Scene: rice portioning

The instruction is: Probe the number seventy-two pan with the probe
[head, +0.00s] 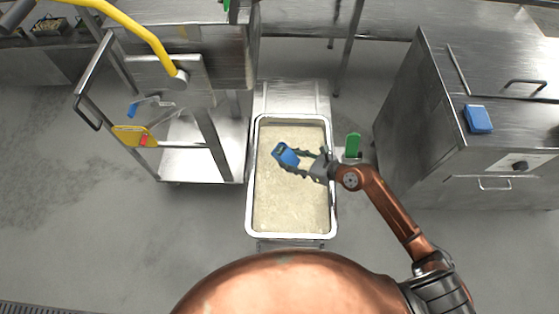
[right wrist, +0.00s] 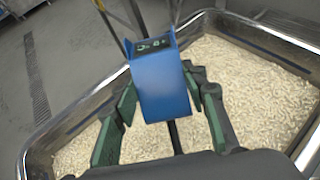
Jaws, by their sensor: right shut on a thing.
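A deep steel pan (head: 251,206) filled with pale rice (head: 290,208) stands at the centre of the head view. No number can be read on it. My right gripper (head: 294,160) reaches over the pan from the right, shut on the blue probe (head: 284,154). In the right wrist view the probe (right wrist: 163,88) sits between the green-padded fingers, with a small dark display on top and a thin dark stem below. The stem's tip is hidden, so I cannot tell whether it touches the rice. My left gripper is not in view.
A steel cart (head: 205,150) with a yellow and red item (head: 133,135) stands left of the pan. A steel cabinet (head: 420,110) at the right bears a blue box (head: 478,119). A green tag (head: 353,145) shows by the pan's right rim. A yellow pipe (head: 135,28) crosses the upper left.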

